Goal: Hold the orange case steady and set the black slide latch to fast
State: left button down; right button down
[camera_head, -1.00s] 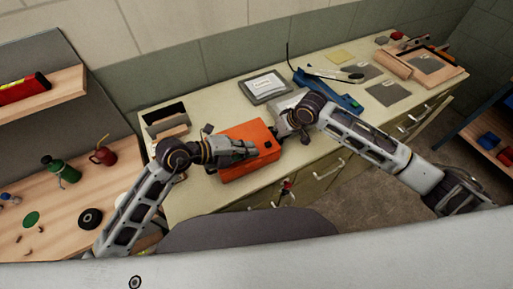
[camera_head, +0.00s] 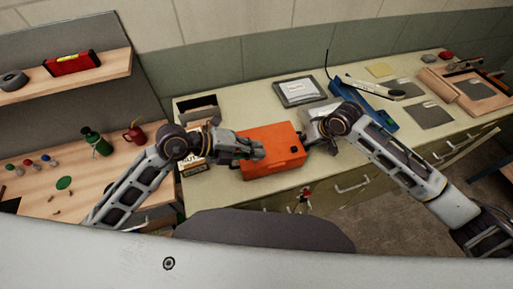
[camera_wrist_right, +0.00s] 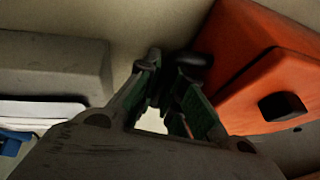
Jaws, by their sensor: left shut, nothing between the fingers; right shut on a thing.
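The orange case (camera_head: 270,138) lies on the workbench in the head view. Its side fills the right of the right wrist view (camera_wrist_right: 262,65). My left gripper (camera_head: 258,151) is shut and empty, with its fingers against the left part of the case. My right gripper (camera_head: 305,146) is at the right end of the case. In the right wrist view its fingers (camera_wrist_right: 172,85) are closed around a small dark piece (camera_wrist_right: 192,60) beside the case, mostly hidden by them. A black square part (camera_wrist_right: 283,107) shows on the case; whether it is the slide latch, and its setting, I cannot tell.
A framed tablet (camera_head: 299,91) and a blue tool holder (camera_head: 377,112) lie behind the case. A black-and-wood box (camera_head: 198,107) stands to its left. A side bench with a green bottle (camera_head: 95,142) and red can (camera_head: 134,133) is at left. Drawers run below the front edge.

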jog(key=c, duration=1.5)
grip_release()
jog(key=shift+r, duration=0.1)
jog(key=shift+v, duration=5.9)
jog(key=shift+s, duration=0.15)
